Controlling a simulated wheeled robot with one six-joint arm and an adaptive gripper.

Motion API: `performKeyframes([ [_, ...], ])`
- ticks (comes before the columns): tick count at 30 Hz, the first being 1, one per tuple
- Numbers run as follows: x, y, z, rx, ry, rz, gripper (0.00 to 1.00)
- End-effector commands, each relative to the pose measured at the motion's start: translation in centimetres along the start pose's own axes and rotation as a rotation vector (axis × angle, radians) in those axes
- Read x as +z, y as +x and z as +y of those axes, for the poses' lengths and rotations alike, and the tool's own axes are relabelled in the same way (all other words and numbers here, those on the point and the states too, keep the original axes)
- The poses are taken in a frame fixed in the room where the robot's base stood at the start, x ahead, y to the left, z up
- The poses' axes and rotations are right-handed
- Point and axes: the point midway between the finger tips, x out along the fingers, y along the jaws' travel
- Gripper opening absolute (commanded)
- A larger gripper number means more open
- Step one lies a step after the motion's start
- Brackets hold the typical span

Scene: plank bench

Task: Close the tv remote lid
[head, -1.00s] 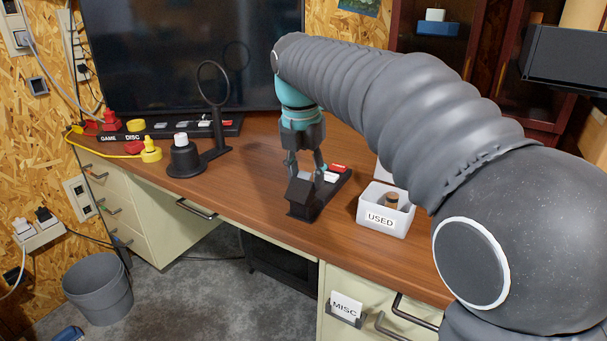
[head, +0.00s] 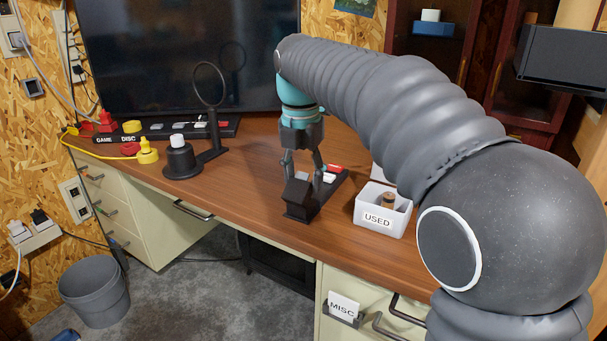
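The tv remote (head: 323,190) is a dark, long body with red and white buttons, lying on the desk near its front edge. Its dark lid (head: 299,197) stands raised at the near end, tilted up from the body. My gripper (head: 304,176) points down just behind and above the lid, with its two fingers apart. The fingers are close to the remote; whether they touch it I cannot tell. The lid and fingers hide part of the remote's body.
A white USED box (head: 382,222) holding a brown cylinder stands to the right.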

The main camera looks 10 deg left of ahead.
Motion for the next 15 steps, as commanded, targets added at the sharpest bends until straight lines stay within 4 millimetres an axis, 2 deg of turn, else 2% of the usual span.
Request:
performKeyframes([
  [4, 0.0, -0.5, 0.0, 0.001, 0.000, -0.001, 0.54],
  [7, 0.1, -1.6, 0.1, 0.003, 0.000, -0.002, 0.54],
  [15, 0.1, -6.6, 0.1, 0.003, 0.000, -0.002, 0.54],
])
